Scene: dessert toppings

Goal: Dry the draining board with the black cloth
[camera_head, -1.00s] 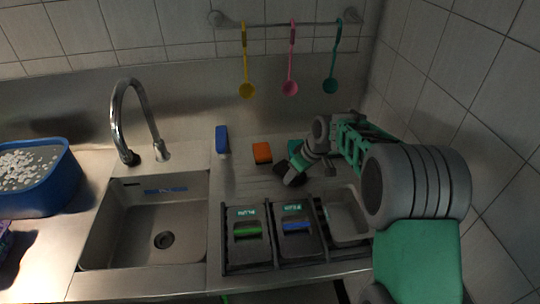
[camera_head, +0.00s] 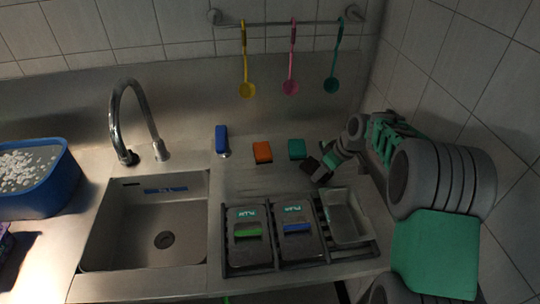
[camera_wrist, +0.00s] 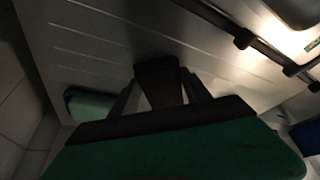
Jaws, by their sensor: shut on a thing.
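The draining board (camera_head: 240,180) is the ridged metal surface right of the sink, and its grooves fill much of the wrist view (camera_wrist: 85,45). My gripper (camera_head: 318,173) is low at the right part of the board, behind the rack. It is shut on the black cloth (camera_head: 311,164), a small dark piece that seems to touch the board. In the wrist view the cloth (camera_wrist: 158,75) shows as a dark shape between the fingers of my gripper (camera_wrist: 160,92). Its lower side is hidden. I cannot tell which parts of the board are wet.
A rack (camera_head: 225,258) at the front holds two dark lidded tubs (camera_head: 248,214) and a grey tray (camera_head: 345,236). Behind are a blue-topped item (camera_head: 221,138), an orange sponge (camera_head: 262,152) and a green sponge (camera_head: 297,148). The sink (camera_head: 140,238) is left; a tiled wall is right.

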